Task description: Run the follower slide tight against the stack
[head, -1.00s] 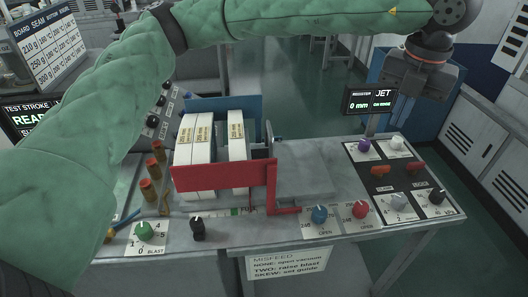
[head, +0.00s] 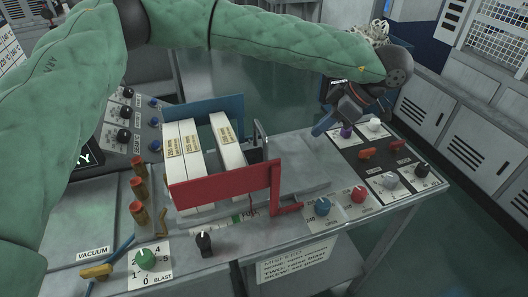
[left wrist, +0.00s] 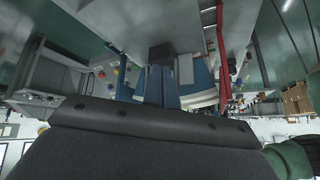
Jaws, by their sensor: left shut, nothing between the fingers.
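In the head view the stack of white board packs (head: 184,150) stands on edge between a blue rear guide (head: 215,108) and a red front guide (head: 222,188). A gap shows between the two left packs and the right pack. A thin upright metal plate (head: 258,140) stands just right of the packs. I cannot tell which part is the follower slide. My left gripper (head: 321,130) is shut and empty, right of the stack and above the bench near the purple knob. Its blue fingers also show in the left wrist view (left wrist: 161,84). My right gripper is not in view.
A green knob (head: 146,259) and black knob (head: 204,242) stand at the front. Blue (head: 322,206) and red (head: 358,194) knobs sit right of the red guide. Orange-topped posts (head: 138,190) stand left of the stack. My left arm spans the top of the view.

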